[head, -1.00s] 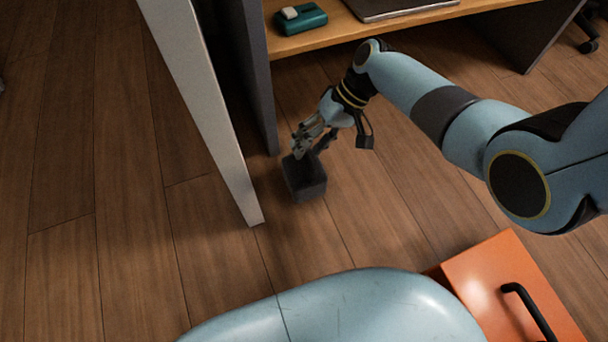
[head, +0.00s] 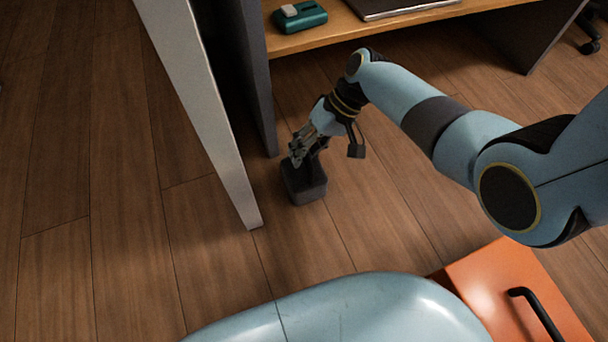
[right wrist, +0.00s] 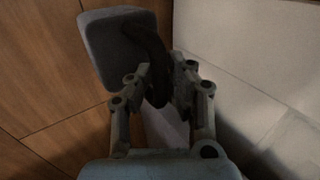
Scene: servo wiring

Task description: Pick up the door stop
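The door stop (head: 306,188) is a dark grey block with a curved dark handle, on the wooden floor near the end of the white panel. My right gripper (head: 298,158) is over it, pointing down at the handle. In the right wrist view the block (right wrist: 107,45) is at the upper left, and its handle reaches between the two fingers of my right gripper (right wrist: 164,75). The fingers stand apart on either side of the handle; firm contact on both sides does not show. My left gripper is not in view.
A white panel (head: 205,100) stands close to the left of the door stop. A dark desk side (head: 254,80) is just behind it. The wooden desk top (head: 350,32) holds a teal device (head: 300,17) and a laptop. An orange box (head: 490,285) is at the lower right. Floor left of the panel is clear.

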